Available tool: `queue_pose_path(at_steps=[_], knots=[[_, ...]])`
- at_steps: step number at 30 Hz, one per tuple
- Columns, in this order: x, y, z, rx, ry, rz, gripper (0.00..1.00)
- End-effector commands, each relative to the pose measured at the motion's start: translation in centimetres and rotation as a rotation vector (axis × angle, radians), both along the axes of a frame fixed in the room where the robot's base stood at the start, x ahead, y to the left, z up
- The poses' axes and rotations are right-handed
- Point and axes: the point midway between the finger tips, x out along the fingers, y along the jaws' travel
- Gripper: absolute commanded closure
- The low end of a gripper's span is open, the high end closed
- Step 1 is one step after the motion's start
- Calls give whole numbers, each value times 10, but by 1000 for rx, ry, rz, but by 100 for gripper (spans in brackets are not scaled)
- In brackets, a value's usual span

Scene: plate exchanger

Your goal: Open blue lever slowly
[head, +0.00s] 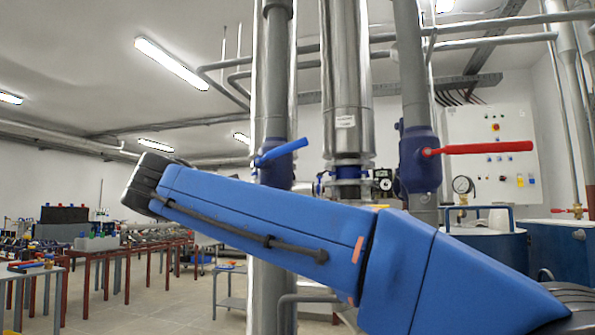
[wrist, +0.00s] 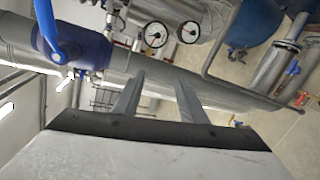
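The blue lever (head: 280,152) sits on a dark blue valve body on a vertical grey pipe. In the head view it points to the right and slightly up. It also shows in the wrist view (wrist: 46,24) at the upper left, on the round blue valve body (wrist: 78,48). My gripper (wrist: 159,80) is open, with its two fingers apart and nothing between them. The lever is up and to the left of the fingers, apart from them. In the head view my blue arm crosses below the lever, and my gripper cannot be made out.
A red lever (head: 478,149) sits on another valve (head: 419,160) to the right. Pressure gauges (wrist: 156,34) show ahead of the fingers. A control cabinet (head: 490,150) hangs behind. Tables (head: 110,250) with small items stand at the left, with open floor nearby.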

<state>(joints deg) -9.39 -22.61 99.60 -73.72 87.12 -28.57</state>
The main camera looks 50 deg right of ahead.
Motion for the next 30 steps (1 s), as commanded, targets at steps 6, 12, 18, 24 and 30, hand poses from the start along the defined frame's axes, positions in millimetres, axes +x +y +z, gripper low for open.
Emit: queue_pose_path(at_steps=[6,12,18,24,30], knots=[[-6,2,124,-262,-13,-154,62],[-18,9,175,-364,-27,-248,62],[-21,5,182,-379,-29,-264,62],[-21,-13,184,-379,-29,-264,62],[-20,-33,186,-378,-29,-263,62]])
